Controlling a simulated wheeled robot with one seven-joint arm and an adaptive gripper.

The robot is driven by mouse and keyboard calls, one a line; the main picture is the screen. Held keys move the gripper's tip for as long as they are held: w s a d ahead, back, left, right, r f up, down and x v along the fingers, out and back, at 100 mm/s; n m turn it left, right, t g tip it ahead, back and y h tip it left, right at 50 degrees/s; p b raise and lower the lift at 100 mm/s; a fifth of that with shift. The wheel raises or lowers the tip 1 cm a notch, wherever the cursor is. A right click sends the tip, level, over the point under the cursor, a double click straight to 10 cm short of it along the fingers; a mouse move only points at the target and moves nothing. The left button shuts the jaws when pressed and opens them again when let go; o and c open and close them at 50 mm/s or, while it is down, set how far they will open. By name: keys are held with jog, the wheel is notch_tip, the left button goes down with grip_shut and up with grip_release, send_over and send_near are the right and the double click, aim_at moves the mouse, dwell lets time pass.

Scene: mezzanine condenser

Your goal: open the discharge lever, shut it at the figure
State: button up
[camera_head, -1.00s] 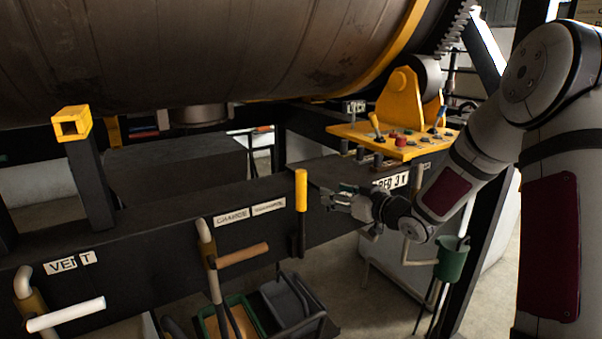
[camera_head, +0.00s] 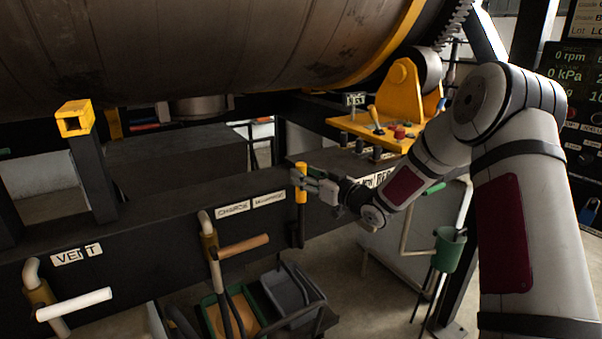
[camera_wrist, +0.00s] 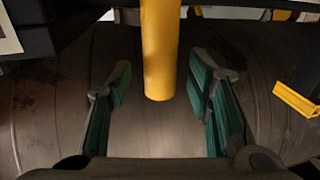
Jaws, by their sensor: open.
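A lever with an upright yellow handle (camera_head: 301,193) stands at the dark beam, beside a small label (camera_head: 269,199) too blurred to read surely. My gripper (camera_head: 310,183) is at this handle, open. In the wrist view the yellow handle (camera_wrist: 160,50) hangs between the two green-padded fingers of my gripper (camera_wrist: 163,85), with a gap on each side. A display panel (camera_head: 575,75) at the right edge shows "0 rpm", "0 kPa" and a third figure cut off by the frame.
A white-handled lever (camera_head: 74,304) by the VENT label and a brown-handled lever (camera_head: 243,245) by the CHARGE label stand to the left. A yellow control shelf (camera_head: 365,130) is behind my arm. The large drum (camera_head: 200,50) hangs above. Bins (camera_head: 290,290) stand below.

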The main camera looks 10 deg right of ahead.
jog(key=shift+x, duration=1.3)
jog(key=shift+c, duration=0.5)
grip_shut()
